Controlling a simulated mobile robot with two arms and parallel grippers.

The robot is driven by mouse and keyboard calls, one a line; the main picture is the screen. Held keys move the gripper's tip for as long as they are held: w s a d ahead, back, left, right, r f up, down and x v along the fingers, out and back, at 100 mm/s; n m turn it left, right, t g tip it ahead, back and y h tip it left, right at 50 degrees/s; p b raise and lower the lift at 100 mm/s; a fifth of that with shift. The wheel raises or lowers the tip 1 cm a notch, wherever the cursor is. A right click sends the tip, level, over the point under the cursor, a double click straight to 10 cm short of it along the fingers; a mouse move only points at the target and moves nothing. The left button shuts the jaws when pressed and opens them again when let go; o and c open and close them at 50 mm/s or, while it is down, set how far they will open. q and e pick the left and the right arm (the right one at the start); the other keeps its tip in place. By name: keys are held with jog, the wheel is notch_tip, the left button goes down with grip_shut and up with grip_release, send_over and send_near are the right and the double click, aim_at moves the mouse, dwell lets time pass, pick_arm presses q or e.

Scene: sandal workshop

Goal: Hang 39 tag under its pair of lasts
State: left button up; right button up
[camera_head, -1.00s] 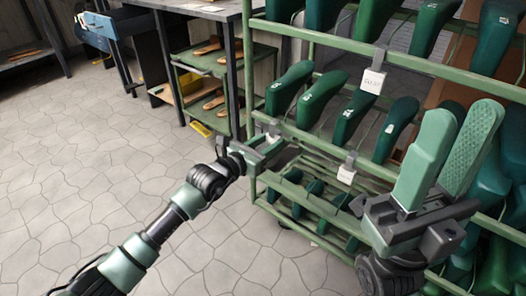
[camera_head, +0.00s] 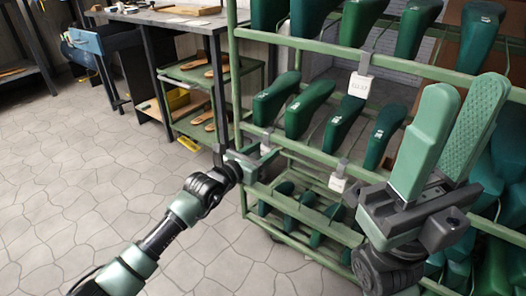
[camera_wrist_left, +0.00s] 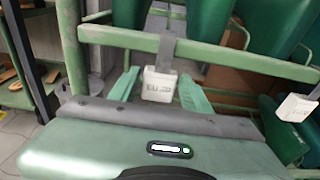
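My left gripper (camera_head: 262,162) is at the left end of the rack's middle rail. In the left wrist view its two green fingers (camera_wrist_left: 160,92) stand apart on either side of a white tag (camera_wrist_left: 158,86), with gaps beside it. The tag hangs from the rail by a grey hook; it also shows in the head view (camera_head: 265,147). Its print is too blurred to read. Another white tag (camera_head: 337,183) hangs further right on this rail, and one (camera_head: 360,86) on the rail above. Green lasts (camera_head: 308,108) sit in a row above the middle rail. My right gripper (camera_head: 464,92) is open, empty, fingers upward.
The green rack (camera_head: 400,67) fills the right side, with more lasts on its upper and lower levels. A workbench (camera_head: 150,16) and a green shelf cart (camera_head: 190,75) with sandal soles stand behind at left. The tiled floor (camera_head: 70,180) at left is clear.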

pick_arm(q)
jog(key=shift+o, duration=0.6)
